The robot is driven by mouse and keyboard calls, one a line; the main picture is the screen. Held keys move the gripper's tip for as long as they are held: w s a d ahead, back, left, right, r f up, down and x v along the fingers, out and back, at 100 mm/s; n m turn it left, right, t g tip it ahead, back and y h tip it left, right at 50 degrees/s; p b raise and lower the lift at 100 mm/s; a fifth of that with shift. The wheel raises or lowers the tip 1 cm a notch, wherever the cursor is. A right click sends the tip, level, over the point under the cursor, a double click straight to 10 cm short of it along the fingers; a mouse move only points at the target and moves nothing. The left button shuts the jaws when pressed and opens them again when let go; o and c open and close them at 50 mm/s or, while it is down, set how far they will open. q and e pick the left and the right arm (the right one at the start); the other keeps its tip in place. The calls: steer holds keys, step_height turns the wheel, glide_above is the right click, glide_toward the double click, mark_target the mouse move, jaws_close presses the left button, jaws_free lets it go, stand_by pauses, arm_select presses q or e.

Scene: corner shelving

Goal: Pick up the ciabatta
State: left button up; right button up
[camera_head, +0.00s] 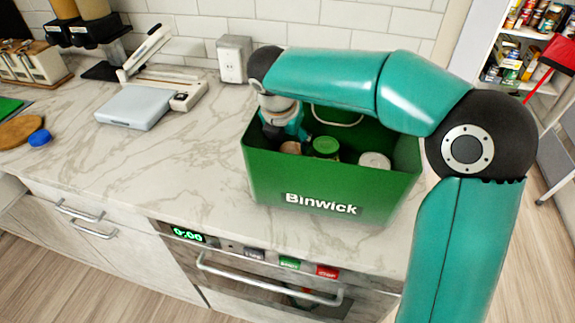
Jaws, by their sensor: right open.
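A green crate marked "Binwick" (335,190) stands on the counter. Inside it, a small tan-brown item (291,148) shows just above the front wall near the left end. It may be the ciabatta, but most of it is hidden. My right arm arches over the crate from the right. My right gripper (290,138) points down into the crate's left part, close above or beside the brown item. It is open, though its fingertips are partly hidden and I cannot tell if they touch the item. My left gripper is not in view.
A green-lidded jar (326,147) and a white-topped item (374,160) are also in the crate. The crate walls surround the gripper. A scale-like grey device (136,105) sits to the left. The marble counter (190,150) between them is clear.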

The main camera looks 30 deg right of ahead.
mark_target(291, 147)
steer(key=shift+d+x, duration=0.2)
steer(key=shift+x, duration=2.5)
steer(key=shift+w+r, duration=0.1)
steer(key=shift+r, duration=0.05)
steer(key=c, duration=0.9)
